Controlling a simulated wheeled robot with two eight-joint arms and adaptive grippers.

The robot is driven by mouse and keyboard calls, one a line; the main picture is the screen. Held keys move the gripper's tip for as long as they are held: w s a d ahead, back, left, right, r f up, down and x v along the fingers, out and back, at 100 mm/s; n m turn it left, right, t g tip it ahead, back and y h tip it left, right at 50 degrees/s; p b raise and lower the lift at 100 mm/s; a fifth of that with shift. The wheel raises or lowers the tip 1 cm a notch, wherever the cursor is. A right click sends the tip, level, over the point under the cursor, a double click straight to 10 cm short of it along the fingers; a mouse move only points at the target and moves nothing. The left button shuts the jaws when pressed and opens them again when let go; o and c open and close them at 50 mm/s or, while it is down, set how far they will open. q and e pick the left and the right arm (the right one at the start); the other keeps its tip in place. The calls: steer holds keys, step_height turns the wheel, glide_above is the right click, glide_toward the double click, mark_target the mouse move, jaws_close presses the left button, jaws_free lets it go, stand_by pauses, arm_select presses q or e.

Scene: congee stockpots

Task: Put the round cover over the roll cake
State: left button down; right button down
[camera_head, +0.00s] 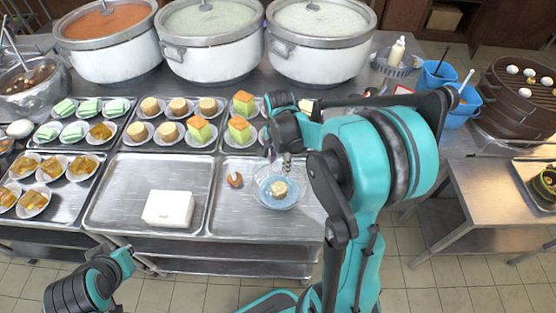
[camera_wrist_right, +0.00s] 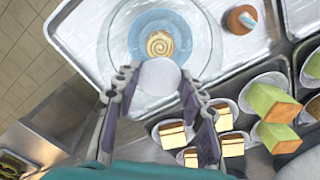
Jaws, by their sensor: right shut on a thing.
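The roll cake (camera_head: 279,188) is a pale spiral slice on a blue plate (camera_head: 264,189), on the right metal tray. It also shows in the right wrist view (camera_wrist_right: 160,43), with the blue plate around it. The round cover (camera_wrist_right: 107,52) is clear, with a pale round knob, and its outline encircles the plate and cake from above. I cannot tell whether its rim touches the tray. My right gripper (camera_wrist_right: 158,80) is shut on the cover's knob, close to the cake. In the head view, part of my left arm shows at lower left; its gripper is not clearly visible.
A small brown round item (camera_head: 235,180) lies just left of the plate. A white box (camera_head: 168,208) sits on the neighbouring tray, which is otherwise mostly clear. Plated cakes (camera_head: 200,129) line the row behind. Large stockpots (camera_head: 212,55) stand at the back.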

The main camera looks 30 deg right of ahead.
mark_target(279, 173)
steer(key=shift+f+b, duration=2.1)
steer(key=shift+f, duration=0.85)
steer(key=c, duration=0.8)
jaws_free()
steer(key=shift+c, duration=0.2)
steer(key=shift+r+p, duration=2.7)
steer(key=shift+r, duration=0.85)
